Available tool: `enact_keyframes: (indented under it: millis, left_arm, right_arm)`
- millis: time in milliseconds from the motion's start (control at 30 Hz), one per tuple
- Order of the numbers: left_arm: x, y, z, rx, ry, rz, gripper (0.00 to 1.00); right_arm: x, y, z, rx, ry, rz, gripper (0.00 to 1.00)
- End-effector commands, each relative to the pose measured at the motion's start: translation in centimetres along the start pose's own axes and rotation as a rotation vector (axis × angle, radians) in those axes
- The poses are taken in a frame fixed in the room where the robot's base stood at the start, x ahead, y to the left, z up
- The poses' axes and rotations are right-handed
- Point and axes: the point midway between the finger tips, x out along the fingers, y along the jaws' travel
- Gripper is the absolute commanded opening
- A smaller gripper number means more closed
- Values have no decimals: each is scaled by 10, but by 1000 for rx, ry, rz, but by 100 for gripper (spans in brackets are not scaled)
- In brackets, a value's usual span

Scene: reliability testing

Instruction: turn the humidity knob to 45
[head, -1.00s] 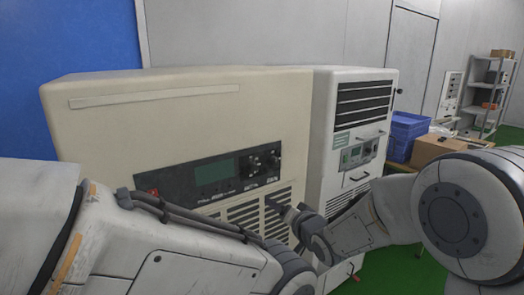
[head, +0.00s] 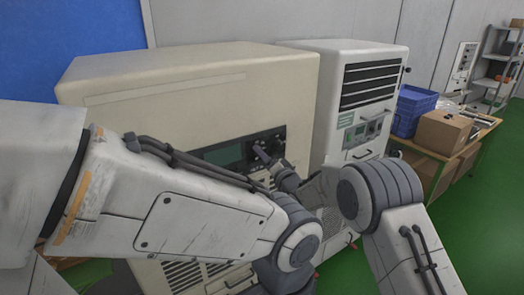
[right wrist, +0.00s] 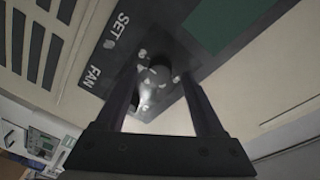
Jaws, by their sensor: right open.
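The dark control panel (head: 225,155) is on the front of a beige machine (head: 190,85), with a green display (head: 222,156) at its middle. My right gripper (head: 262,155) is in front of the panel's right end and covers most of the knobs there. In the right wrist view, the open right gripper (right wrist: 160,76) has its two fingers on either side of a round black knob (right wrist: 159,77) with white marks around it. I cannot tell whether the fingers touch it. A second knob (right wrist: 143,101) is close by. No humidity label or pointer is readable.
A white cabinet (head: 330,75) with its own small panel stands right of the beige machine. A blue crate (head: 412,108) and cardboard boxes (head: 443,130) sit on a table further right. My left arm crosses low before the machine. Green floor at right is clear.

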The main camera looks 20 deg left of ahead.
Motion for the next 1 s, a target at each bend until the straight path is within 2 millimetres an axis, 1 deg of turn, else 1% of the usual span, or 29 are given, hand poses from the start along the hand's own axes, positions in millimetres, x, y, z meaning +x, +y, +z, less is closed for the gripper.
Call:
enact_keyframes:
  millis: [33, 200, 467, 567, 600, 633, 667, 867, 1000]
  left_arm:
    - [-4, 0, 0, 0, 0, 0, 0]
    - [-6, 0, 0, 1, 0, 0, 0]
    - [-6, 0, 0, 1, 0, 0, 0]
    - [-6, 0, 0, 1, 0, 0, 0]
    - [-6, 0, 0, 0, 0, 0, 0]
    - [-6, 0, 0, 1, 0, 0, 0]
    - [-6, 0, 0, 1, 0, 0, 0]
    - [-3, 0, 0, 1, 0, 0, 0]
    - [6, 0, 0, 0, 0, 0, 0]
  right_arm:
    - [4, -1, 0, 0, 0, 0, 70]
    - [10, 0, 0, 0, 0, 0, 70]
    - [11, 0, 0, 0, 0, 1, 70]
    - [11, 0, 0, -1, 0, 1, 36]
    - [11, 0, 0, -1, 0, 1, 21]
    - [11, 0, 0, -1, 0, 1, 9]
    - [11, 0, 0, -1, 0, 1, 0]
    - [11, 1, 0, -7, 1, 0, 0]
    - [11, 3, 2, -37, 3, -2, 0]
